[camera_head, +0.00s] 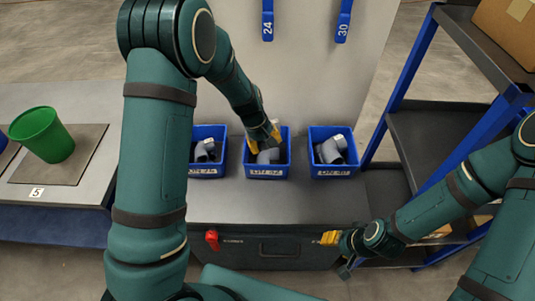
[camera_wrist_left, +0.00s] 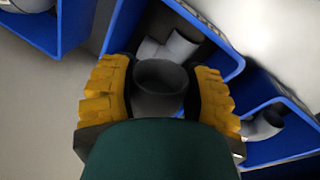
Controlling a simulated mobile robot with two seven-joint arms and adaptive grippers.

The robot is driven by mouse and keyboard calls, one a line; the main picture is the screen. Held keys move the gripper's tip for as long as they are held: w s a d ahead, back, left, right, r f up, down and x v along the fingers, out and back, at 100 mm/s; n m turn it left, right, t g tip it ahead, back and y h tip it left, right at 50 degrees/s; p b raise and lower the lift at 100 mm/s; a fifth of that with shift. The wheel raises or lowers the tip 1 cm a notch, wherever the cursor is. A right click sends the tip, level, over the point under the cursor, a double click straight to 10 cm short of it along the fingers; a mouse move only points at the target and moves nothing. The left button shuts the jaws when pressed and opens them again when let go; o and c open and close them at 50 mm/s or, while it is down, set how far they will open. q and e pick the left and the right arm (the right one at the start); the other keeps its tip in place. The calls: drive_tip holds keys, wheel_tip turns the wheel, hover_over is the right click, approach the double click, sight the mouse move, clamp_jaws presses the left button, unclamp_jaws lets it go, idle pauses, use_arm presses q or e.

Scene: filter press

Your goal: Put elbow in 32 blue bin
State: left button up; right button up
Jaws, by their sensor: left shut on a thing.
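Three blue bins stand in a row on the grey bench: a left bin (camera_head: 208,172), a middle bin (camera_head: 266,172) and a right bin (camera_head: 332,172). Their front labels are too small to read surely. My left gripper (camera_head: 263,138) is over the middle bin. In the left wrist view its yellow fingers (camera_wrist_left: 160,92) are shut on a grey elbow (camera_wrist_left: 160,80). Other grey pipe pieces (camera_wrist_left: 178,46) lie in the bin beyond it. A grey elbow (camera_head: 331,150) shows in the right bin. My right gripper (camera_head: 330,238) is low by the bench front, its finger gap unclear.
A green bucket (camera_head: 42,135) stands on a side table at left. A blue-framed shelf rack (camera_head: 440,130) with a cardboard box (camera_head: 508,25) is at right. Blue tags 24 (camera_head: 267,25) and 30 (camera_head: 343,25) hang on the panel behind. A red handle (camera_head: 212,240) sticks out in front.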

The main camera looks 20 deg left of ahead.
sight(266, 159)
use_arm(q)
wheel_tip(266, 159, down, 8)
drive_tip(key=shift+f+b, duration=0.1)
drive_tip(key=shift+b, duration=0.9)
drive_tip(key=o, duration=0.9)
drive_tip(key=shift+f, duration=0.15)
drive_tip(key=shift+o, duration=0.2)
drive_tip(key=shift+r, duration=0.25)
drive_tip(key=p+v, duration=0.3)
drive_tip(key=v, duration=0.9)
drive_tip(key=s+d+f+m, duration=0.1)
drive_tip(key=s+f, duration=0.2)
drive_tip(key=s+d+f+m, duration=0.1)
drive_tip(key=s+f, duration=0.3)
drive_tip(key=s+d+f+m, duration=0.1)
drive_tip(key=s+d+f, duration=0.1)
drive_tip(key=s+f, duration=0.2)
drive_tip(key=shift+g, duration=0.4)
drive_tip(key=s+d+f+m+h, duration=0.1)
drive_tip(key=s+d+f+m, duration=0.1)
drive_tip(key=s+d, duration=0.4)
drive_tip(key=s, duration=0.3)
drive_tip(key=shift+m+t+h, duration=0.3)
drive_tip(key=shift+m, duration=0.1)
